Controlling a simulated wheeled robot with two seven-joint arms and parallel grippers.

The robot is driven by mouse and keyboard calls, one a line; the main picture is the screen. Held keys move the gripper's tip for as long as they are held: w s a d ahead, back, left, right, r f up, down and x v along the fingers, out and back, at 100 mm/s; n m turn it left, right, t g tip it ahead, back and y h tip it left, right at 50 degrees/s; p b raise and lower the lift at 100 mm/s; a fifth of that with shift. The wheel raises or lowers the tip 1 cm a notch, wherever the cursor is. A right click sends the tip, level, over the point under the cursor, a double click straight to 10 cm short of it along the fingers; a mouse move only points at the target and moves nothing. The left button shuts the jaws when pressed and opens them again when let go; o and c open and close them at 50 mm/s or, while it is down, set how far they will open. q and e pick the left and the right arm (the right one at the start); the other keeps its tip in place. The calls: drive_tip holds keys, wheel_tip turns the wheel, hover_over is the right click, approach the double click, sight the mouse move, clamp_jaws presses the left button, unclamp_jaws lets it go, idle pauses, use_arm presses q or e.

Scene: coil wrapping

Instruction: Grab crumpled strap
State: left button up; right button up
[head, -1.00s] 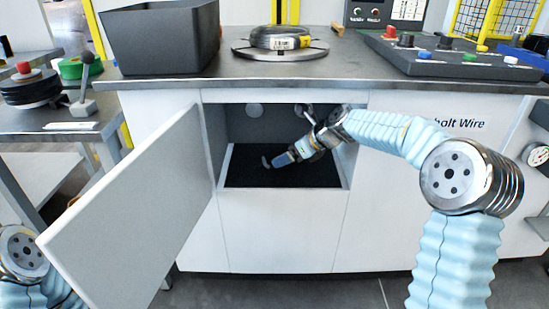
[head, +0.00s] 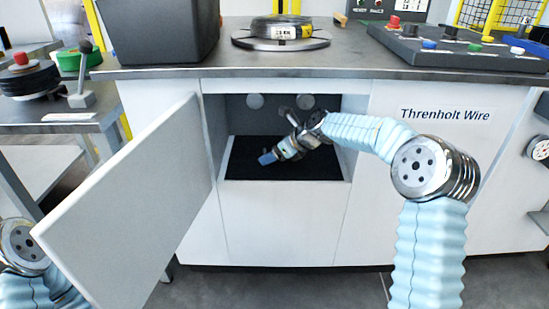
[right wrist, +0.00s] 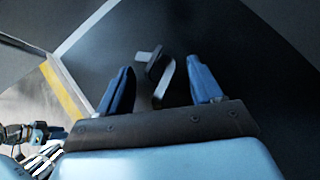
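The crumpled strap (right wrist: 157,78) shows in the right wrist view as a bent dark band with a pale grey part. It stands on the dark floor of the open cabinet. My right gripper (right wrist: 158,66) reaches over it with its two blue fingers apart, one on each side of the strap. Gaps show between the strap and both fingers. In the head view my right gripper (head: 267,157) is low inside the cabinet, and the strap is hidden or too small to make out there. My left gripper is out of view.
The cabinet door (head: 130,205) stands open on the left. The cabinet opening has a black floor mat (head: 305,168) and side walls around my arm. On the counter above are a grey bin (head: 160,35), a wire coil (head: 282,28) and a control panel (head: 460,48).

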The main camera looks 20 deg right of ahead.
drive_tip(key=c, duration=0.9)
